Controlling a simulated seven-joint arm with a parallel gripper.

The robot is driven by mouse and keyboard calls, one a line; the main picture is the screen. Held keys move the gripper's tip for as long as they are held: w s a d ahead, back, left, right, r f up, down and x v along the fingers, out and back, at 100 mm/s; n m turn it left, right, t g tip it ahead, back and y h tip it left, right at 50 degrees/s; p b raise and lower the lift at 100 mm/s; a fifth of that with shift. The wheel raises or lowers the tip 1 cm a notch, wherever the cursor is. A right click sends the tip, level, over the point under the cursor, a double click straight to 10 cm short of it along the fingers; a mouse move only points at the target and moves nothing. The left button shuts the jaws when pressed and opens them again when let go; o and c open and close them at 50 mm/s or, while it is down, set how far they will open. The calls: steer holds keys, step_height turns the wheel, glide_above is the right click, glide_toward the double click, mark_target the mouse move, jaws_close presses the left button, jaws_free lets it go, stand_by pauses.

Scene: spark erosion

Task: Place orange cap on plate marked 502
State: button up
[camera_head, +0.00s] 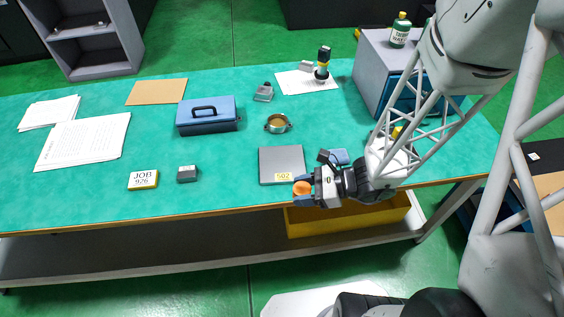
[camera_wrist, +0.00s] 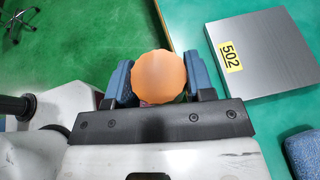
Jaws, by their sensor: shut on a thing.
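The orange cap (camera_head: 302,188) is round with a scalloped edge. It is between the two blue fingers of my gripper (camera_head: 303,190), which is shut on it. In the wrist view the orange cap (camera_wrist: 158,77) shows between the fingertips, hiding whatever is under it. The plate marked 502 (camera_head: 281,160) is a flat grey square on the green table, with a yellow label at its front edge. My gripper is beside the plate's front right corner, near the table's front edge. In the wrist view the plate (camera_wrist: 268,58) is to the right of the cap, apart from it.
A JOB 926 block (camera_head: 143,180) and a small grey block (camera_head: 187,174) lie left of the plate. A brass-coloured ring (camera_head: 277,123) and a blue toolbox (camera_head: 207,116) are behind. A blue item (camera_head: 339,156) lies right of the plate. A yellow bin (camera_head: 345,216) is below the table.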

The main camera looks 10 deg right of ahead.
stand_by(0.3)
glide_above(282, 163)
steer(key=shift+f, duration=0.75)
steer(key=shift+f, duration=1.75)
steer(key=shift+f, duration=0.15)
steer(key=o, duration=0.9)
steer(key=shift+d+r, duration=0.2)
